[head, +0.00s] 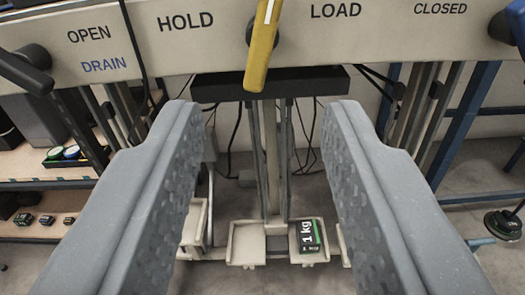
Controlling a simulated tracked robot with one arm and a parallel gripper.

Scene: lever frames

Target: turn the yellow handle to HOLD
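The yellow handle (262,52) hangs from the pale panel at the top middle of the head view. It points downward and leans slightly left, between the words HOLD (186,21) and LOAD (336,11). Its upper end runs out of the picture. My gripper (258,125) is open, with one grey finger at each side of the picture. The handle's lower end shows in the gap between the fingers, higher in the picture than the fingertips. I see nothing held, and I cannot tell how far the handle is from the fingers.
A shelf (40,170) with small items is at left. Cables hang behind.

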